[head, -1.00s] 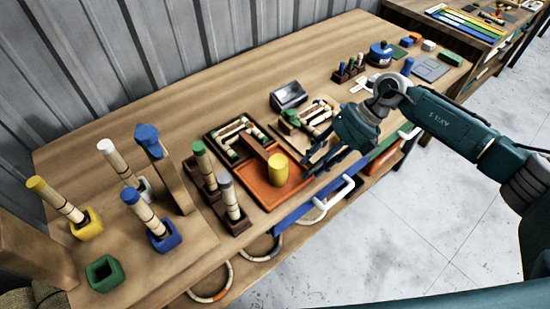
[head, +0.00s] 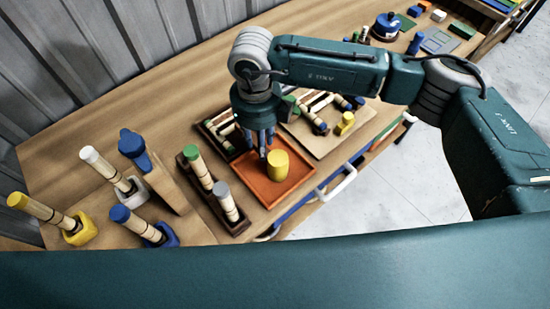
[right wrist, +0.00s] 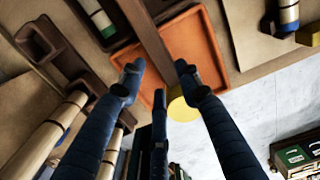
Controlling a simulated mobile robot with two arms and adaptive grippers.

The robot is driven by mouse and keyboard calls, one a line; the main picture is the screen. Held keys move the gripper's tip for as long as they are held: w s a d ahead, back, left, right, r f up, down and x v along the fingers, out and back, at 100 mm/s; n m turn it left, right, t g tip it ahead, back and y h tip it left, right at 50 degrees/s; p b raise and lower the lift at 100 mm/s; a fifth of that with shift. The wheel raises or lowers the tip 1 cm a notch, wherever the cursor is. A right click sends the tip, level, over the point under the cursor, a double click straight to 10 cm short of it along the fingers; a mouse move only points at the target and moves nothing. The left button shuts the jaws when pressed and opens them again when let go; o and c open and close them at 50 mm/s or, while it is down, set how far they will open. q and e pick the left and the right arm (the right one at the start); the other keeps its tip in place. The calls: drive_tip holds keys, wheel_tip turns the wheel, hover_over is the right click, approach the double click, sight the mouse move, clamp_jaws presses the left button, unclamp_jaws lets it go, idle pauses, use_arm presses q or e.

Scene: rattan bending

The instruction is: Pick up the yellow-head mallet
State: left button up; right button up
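The yellow-head mallet (head: 278,165) lies on the orange tray (head: 290,190) in the head view, its yellow cylindrical head in plain sight. My right gripper (head: 260,146) points down just behind the head, and its fingers hide most of the handle. In the right wrist view the mallet's brown handle (right wrist: 148,38) runs across the orange tray (right wrist: 200,45) between my right gripper's (right wrist: 159,72) spread fingers. The yellow head is partly hidden behind a finger. The fingers look open, with no clear contact on the handle. My left gripper is not in view.
Several capped rattan sticks stand in holders at the left, including a yellow-capped one (head: 38,211). A dark rack (head: 214,192) with sticks stands left of the tray. A board (head: 330,135) with rattan pieces lies to the right. The table's front edge is close.

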drive_tip(key=shift+f, duration=0.3)
drive_tip(key=f+p, duration=0.3)
drive_tip(key=f, duration=0.1)
drive_tip(key=shift+w+f, duration=0.2)
drive_tip(key=shift+f, duration=0.35)
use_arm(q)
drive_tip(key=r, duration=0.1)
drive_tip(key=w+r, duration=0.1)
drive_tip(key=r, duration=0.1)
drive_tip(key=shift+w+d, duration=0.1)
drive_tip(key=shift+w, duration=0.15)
use_arm(e)
clamp_jaws()
